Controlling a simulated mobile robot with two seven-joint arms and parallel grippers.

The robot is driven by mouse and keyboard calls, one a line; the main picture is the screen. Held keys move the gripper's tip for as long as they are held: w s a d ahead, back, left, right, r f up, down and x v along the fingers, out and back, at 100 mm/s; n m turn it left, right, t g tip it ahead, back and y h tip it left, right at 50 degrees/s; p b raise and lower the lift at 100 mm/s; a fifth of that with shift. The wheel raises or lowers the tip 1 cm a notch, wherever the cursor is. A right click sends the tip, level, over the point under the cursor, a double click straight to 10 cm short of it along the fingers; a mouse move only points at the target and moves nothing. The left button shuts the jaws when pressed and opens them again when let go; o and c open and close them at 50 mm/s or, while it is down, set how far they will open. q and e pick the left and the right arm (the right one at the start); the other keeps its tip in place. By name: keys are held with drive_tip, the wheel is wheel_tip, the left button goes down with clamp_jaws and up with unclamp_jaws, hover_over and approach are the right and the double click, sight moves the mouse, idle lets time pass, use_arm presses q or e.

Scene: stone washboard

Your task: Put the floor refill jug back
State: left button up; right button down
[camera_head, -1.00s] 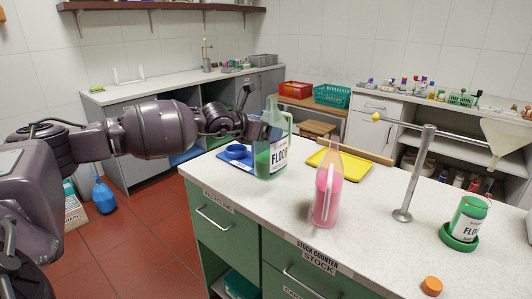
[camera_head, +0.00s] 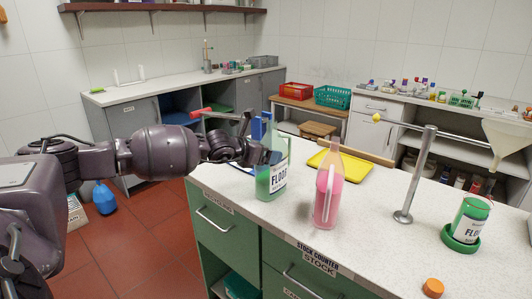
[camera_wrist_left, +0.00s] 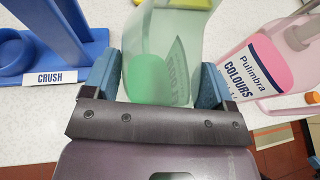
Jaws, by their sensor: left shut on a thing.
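The floor refill jug (camera_head: 274,182) is clear, with green liquid and a white FLOOR label. It stands upright near the counter's front left edge; I cannot tell whether its base touches the top. My left gripper (camera_head: 265,154) is shut on it from the left. In the left wrist view the jug (camera_wrist_left: 158,82) sits between the blue fingertips. A pink jug (camera_head: 326,195) stands just to its right, labelled COLOURS in the wrist view (camera_wrist_left: 275,68). A smaller green FLOOR bottle (camera_head: 470,218) stands in a green dish (camera_head: 458,243) at the right. My right gripper is not in view.
A blue stand (camera_head: 259,128) labelled CRUSH (camera_wrist_left: 52,78) is close behind and left of the jug. A yellow tray (camera_head: 346,168) lies behind the pink jug. A metal post (camera_head: 413,185) stands right of it. An orange cap (camera_head: 432,286) lies near the front. The pale counter (camera_head: 375,235) is clear between.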

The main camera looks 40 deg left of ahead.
use_arm(q)
drive_tip(key=o, duration=1.8)
drive_tip(key=shift+f, duration=0.1)
